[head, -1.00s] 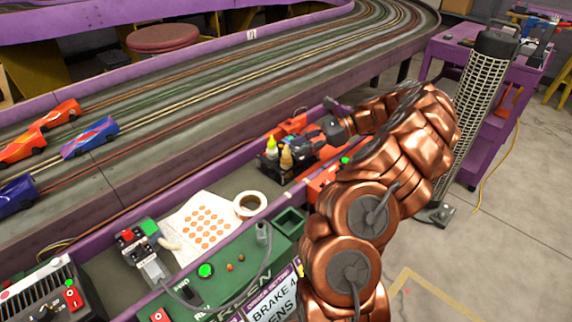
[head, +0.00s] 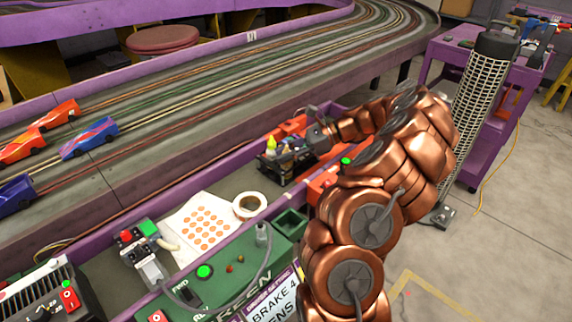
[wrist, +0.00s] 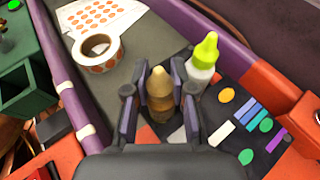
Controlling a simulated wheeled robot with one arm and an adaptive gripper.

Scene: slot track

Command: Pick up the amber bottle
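The amber bottle (wrist: 160,92) stands upright between the two fingers of my gripper (wrist: 160,85) in the wrist view, its tan tapered tip facing the camera. The purple finger pads lie on its left and right, with narrow gaps still showing beside the bottle, so my gripper looks open around it. In the head view my gripper (head: 290,154) is low at the parts tray, and its fingers mostly hide the bottle there.
A white bottle with a yellow-green cap (wrist: 203,62) stands close to the right finger; it also shows in the head view (head: 271,146). A tape roll (wrist: 99,52) and a sticker sheet (head: 205,222) lie nearby. A purple rail (wrist: 225,40) runs alongside.

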